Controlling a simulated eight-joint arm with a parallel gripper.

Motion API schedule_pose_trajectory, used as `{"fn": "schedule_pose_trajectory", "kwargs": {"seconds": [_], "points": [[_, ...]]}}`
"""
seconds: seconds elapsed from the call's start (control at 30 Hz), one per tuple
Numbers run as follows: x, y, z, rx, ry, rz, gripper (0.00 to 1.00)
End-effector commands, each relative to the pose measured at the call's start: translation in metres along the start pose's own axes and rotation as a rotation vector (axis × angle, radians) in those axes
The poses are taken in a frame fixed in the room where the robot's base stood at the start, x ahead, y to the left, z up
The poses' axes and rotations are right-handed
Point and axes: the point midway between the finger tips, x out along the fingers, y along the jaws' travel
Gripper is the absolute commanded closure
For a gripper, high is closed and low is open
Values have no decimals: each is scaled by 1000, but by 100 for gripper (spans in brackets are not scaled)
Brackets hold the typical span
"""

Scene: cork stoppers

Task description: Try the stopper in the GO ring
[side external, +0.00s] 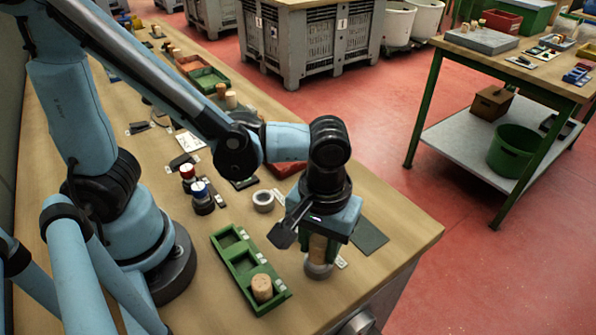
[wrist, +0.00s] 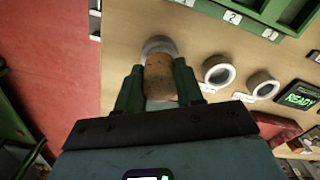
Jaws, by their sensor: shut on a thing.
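My gripper (side external: 318,246) is shut on a tan cork stopper (side external: 317,250), which it holds roughly upright. In the wrist view the stopper (wrist: 159,77) sits between the green fingers (wrist: 158,88). A pale grey ring (side external: 318,270) is directly below the stopper; it also shows past the stopper's end in the wrist view (wrist: 158,44). I cannot tell whether the stopper's lower end is inside the ring or just above it. Two more rings, one (wrist: 218,71) nearer and one (wrist: 263,86) farther, stand beside it. The ring labels are too small to read, so I cannot tell which is GO.
A green compartment tray (side external: 232,258) lies left of my gripper, with another cork (side external: 262,287) in its near compartment. A dark display (wrist: 298,96) reads READY. A dark mat (side external: 369,237) lies near the bench's right edge.

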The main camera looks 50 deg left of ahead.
Motion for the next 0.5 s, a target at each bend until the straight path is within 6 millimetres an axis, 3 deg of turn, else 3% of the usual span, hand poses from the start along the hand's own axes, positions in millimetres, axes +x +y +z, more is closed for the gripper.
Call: {"fn": "schedule_pose_trajectory", "kwargs": {"seconds": [0.5], "points": [[5, 0, 0, 0, 0, 0, 91]]}}
